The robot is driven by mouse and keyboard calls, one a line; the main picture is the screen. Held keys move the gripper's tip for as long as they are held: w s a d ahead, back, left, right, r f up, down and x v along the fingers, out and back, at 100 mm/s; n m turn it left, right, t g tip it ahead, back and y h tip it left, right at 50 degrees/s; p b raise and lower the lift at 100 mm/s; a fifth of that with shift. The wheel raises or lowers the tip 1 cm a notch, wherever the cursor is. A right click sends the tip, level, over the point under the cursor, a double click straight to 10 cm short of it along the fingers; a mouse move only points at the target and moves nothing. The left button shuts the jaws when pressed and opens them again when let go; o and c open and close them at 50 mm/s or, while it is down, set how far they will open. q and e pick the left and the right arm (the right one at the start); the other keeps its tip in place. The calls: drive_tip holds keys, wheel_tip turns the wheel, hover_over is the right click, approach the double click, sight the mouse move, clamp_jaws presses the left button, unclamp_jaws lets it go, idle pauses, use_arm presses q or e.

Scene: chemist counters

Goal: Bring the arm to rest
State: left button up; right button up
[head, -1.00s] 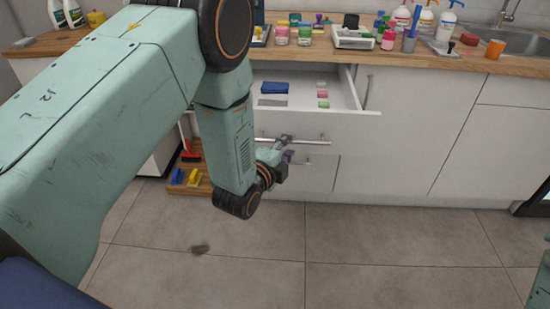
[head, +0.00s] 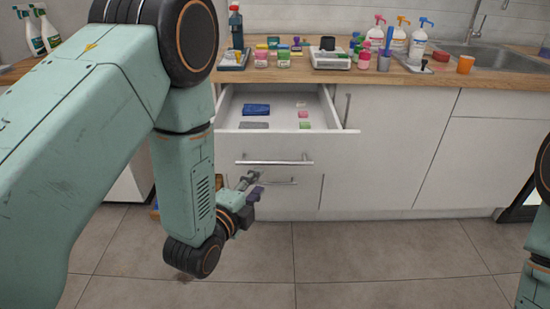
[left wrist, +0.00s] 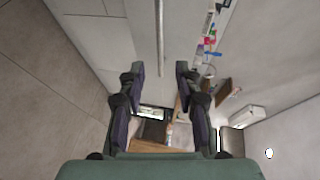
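My left arm comes in from the left in the head view, its forearm hanging down in front of the counter. My left gripper (head: 252,181) points away toward the cabinet front, beside the lower drawer handles. The left wrist view shows its two fingers (left wrist: 160,72) apart, with nothing between them. Part of my right arm shows at the right edge of the head view; its gripper is out of view.
An open white drawer (head: 272,126) holds a blue item (head: 256,109), a grey one and small pink and green blocks. The wooden counter (head: 390,72) above carries bottles, jars, a scale (head: 331,59) and an orange cup (head: 465,64). The tiled floor (head: 380,255) in front is clear.

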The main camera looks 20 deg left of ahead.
use_arm(q)
drive_tip(key=s+a+f+n+g+y, duration=0.1)
drive_tip(key=s+a+f+n+g, duration=0.1)
drive_tip(key=s+f+n+g, duration=1.05)
drive_tip(key=s+f+n, duration=0.2)
drive_tip(key=s, duration=0.7)
drive_tip(key=s+a+f+n+g+y, duration=0.1)
drive_tip(key=s+f+n+g, duration=0.2)
drive_tip(key=s, duration=0.9)
wheel_tip(320, 180, down, 4)
drive_tip(key=shift+s+a+r+n, duration=0.15)
drive_tip(key=shift+s+r+n, duration=0.15)
drive_tip(key=shift+n, duration=0.35)
